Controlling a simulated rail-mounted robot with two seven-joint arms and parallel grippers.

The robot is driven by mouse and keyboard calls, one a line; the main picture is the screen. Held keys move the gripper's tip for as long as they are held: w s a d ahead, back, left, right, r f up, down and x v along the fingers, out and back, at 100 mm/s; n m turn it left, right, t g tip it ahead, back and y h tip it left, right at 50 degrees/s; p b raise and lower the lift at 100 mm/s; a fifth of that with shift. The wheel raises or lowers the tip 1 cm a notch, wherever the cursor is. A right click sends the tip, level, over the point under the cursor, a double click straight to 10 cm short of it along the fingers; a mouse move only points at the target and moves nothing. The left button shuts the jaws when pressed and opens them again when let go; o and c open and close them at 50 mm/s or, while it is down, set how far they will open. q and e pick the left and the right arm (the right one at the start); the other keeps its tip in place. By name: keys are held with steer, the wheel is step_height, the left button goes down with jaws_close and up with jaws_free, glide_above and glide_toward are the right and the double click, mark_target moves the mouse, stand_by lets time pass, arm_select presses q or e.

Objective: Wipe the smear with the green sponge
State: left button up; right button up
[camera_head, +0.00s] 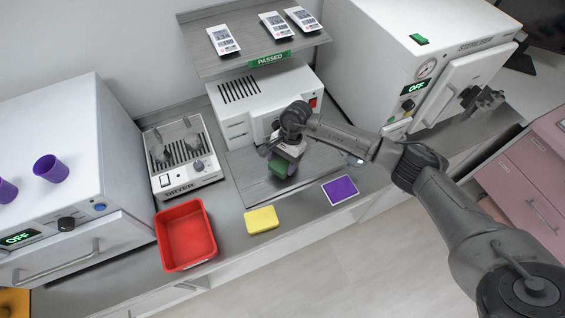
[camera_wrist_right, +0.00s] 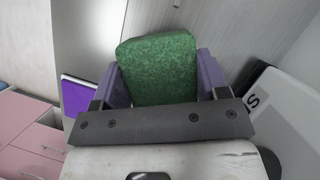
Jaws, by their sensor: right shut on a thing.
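My right gripper (camera_head: 282,160) points down over the grey mat on the counter, in front of the white machine. It is shut on the green sponge (camera_head: 281,167). In the right wrist view the green sponge (camera_wrist_right: 157,68) sits between the two purple-grey fingers (camera_wrist_right: 160,82). I cannot tell whether the sponge touches the mat. I cannot make out the smear in either view; the gripper and arm hide part of the mat. My left gripper is not in view.
A red bin (camera_head: 185,234), a yellow sponge (camera_head: 262,220) and a purple pad (camera_head: 341,190) lie along the counter's front. A dryer (camera_head: 182,158) stands left of the mat, a sterilizer (camera_head: 400,60) right. A shelf (camera_head: 254,38) with pouches hangs above.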

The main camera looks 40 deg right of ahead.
steer(key=shift+r+p, duration=0.95)
steer(key=shift+r, duration=1.4)
